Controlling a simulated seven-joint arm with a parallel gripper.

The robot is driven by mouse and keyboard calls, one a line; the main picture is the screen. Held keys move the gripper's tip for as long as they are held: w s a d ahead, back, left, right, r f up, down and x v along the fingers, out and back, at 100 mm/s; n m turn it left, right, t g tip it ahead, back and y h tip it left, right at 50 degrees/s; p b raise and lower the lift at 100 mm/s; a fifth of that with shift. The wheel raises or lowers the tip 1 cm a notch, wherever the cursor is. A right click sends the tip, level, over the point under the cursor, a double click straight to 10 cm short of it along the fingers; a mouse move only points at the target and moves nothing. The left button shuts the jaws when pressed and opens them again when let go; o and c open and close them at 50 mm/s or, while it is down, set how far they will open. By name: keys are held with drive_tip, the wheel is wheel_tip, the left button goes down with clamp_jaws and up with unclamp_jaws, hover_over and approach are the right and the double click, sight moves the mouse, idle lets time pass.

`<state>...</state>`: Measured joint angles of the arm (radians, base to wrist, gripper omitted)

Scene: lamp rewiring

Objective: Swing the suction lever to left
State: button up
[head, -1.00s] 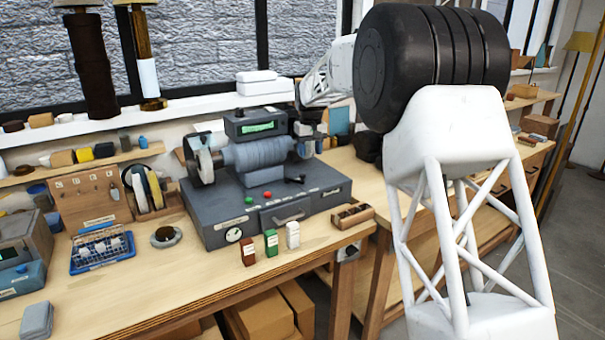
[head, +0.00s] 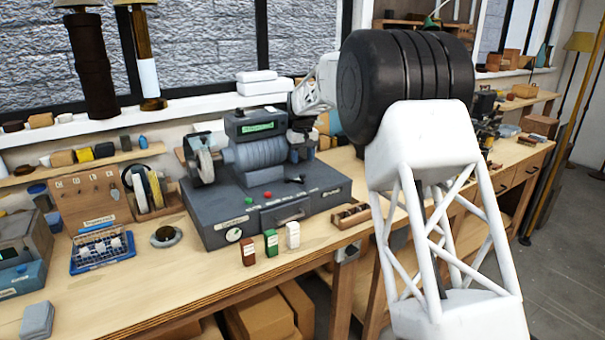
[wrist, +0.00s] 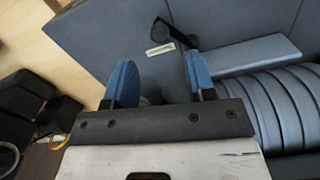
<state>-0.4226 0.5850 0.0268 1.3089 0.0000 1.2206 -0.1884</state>
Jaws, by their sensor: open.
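The suction lever (head: 296,180) is a small black handle on the right part of the grey machine's (head: 215,237) top. In the wrist view the black lever (wrist: 176,36) lies just beyond my fingertips, slanting, with a small white label beside it that is too small to read. My gripper (wrist: 160,58) has two blue fingers, spread apart with nothing held between them. In the head view my gripper (head: 303,143) is above and behind the lever, beside the ribbed roller's right end, partly hidden. It appears apart from the lever.
The ribbed grey roller (head: 262,155) is close to my gripper and shows large at right in the wrist view. Red, green and white small boxes (head: 270,242) and a wooden tray (head: 350,216) are in front of and beside the machine.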

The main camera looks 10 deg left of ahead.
drive_tip(key=shift+f, duration=3.15)
clamp_jaws()
